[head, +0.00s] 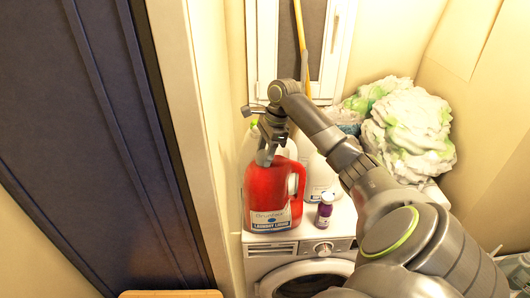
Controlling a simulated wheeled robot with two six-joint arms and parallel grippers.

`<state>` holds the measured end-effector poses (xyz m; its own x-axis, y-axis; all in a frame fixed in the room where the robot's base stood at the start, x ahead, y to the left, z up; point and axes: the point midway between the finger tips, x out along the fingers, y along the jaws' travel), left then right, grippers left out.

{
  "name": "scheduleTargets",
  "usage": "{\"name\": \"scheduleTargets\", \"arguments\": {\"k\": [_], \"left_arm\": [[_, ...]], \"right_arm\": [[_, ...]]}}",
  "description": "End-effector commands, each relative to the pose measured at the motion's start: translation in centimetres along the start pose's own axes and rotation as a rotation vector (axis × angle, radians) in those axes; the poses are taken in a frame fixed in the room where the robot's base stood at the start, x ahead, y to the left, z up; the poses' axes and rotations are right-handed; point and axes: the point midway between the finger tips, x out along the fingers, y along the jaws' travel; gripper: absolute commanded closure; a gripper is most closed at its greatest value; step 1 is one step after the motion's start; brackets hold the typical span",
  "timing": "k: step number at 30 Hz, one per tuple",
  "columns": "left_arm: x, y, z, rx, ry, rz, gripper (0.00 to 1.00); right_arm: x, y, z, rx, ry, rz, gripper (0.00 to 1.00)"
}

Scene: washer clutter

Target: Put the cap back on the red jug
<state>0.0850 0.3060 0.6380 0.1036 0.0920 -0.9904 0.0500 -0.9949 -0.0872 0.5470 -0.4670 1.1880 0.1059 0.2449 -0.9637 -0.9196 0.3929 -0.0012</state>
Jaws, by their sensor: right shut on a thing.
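The red jug (268,192) stands upright on top of the washer, near its left front, with its handle on the right and a laundry liquid label on its front. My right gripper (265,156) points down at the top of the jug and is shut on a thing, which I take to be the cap. The cap itself is hidden by the fingers, as is the jug's mouth, so I cannot tell whether the cap touches the mouth. My left gripper is not in view.
The white washer (257,248) carries a small purple bottle (324,211) right of the jug and white jugs (319,178) behind. A heap of white and green laundry (408,131) lies at the back right. A wall edge stands close on the left.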

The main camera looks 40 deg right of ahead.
Motion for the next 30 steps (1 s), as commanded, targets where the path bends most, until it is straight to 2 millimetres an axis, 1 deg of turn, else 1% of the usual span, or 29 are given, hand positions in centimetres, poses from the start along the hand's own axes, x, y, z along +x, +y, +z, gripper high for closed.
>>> {"name": "scheduleTargets", "arguments": {"k": [5,24,27,30], "left_arm": [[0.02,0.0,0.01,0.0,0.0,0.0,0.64],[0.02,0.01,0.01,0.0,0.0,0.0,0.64],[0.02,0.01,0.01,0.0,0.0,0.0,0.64],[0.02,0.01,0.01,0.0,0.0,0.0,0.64]], "right_arm": [[0.18,0.15,-0.13,0.131,0.003,-0.032,0.81],[0.16,0.12,-0.12,0.766,0.004,-0.21,0.81],[0.12,0.09,-0.11,0.833,0.004,-0.229,0.81],[0.09,0.06,-0.13,0.862,0.004,-0.238,0.81]]}}
